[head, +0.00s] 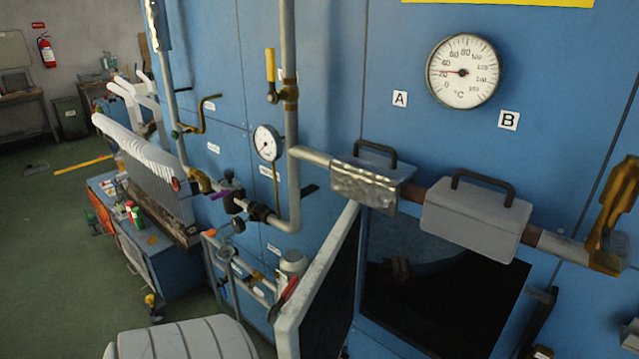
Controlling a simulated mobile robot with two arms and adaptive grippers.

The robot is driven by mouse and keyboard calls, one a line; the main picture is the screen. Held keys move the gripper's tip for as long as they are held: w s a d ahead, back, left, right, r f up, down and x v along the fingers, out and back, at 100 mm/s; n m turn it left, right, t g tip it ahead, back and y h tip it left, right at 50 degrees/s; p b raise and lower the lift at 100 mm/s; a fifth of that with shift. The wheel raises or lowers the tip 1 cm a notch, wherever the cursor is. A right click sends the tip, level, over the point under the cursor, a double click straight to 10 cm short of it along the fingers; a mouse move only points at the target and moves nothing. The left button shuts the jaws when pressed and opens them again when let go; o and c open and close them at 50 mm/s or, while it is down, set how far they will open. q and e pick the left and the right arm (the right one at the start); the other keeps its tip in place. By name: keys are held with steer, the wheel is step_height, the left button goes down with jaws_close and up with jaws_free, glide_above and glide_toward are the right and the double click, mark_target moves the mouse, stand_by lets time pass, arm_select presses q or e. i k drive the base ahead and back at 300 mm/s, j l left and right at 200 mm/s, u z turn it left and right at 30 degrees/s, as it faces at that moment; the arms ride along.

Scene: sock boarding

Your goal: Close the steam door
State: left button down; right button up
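The steam door (318,285) stands open in the lower middle of the head view. It is a panel with a pale edge and a dark inner face, and it juts out from the left side of a dark opening (435,290) in the blue machine front. The bottom of the door is cut off by the picture's lower edge. Inside the opening only dim shapes show. A dark bar-like fitting (538,318) sits on the machine at the right of the opening. Neither of my grippers shows in this view.
Two handled boxes, one metallic (368,185) and one grey (475,215), sit on a pipe above the opening. A round dial (463,71) is higher up. Pipes and valves stand left of the door. A ribbed pale cylinder (180,341) is at the bottom.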

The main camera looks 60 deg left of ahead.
mark_target(317, 321)
steer(key=k+j+u, duration=0.1)
steer(key=j+u, duration=0.2)
steer(key=j, duration=0.6)
steer(key=j+u, duration=0.3)
steer(key=j, duration=0.6)
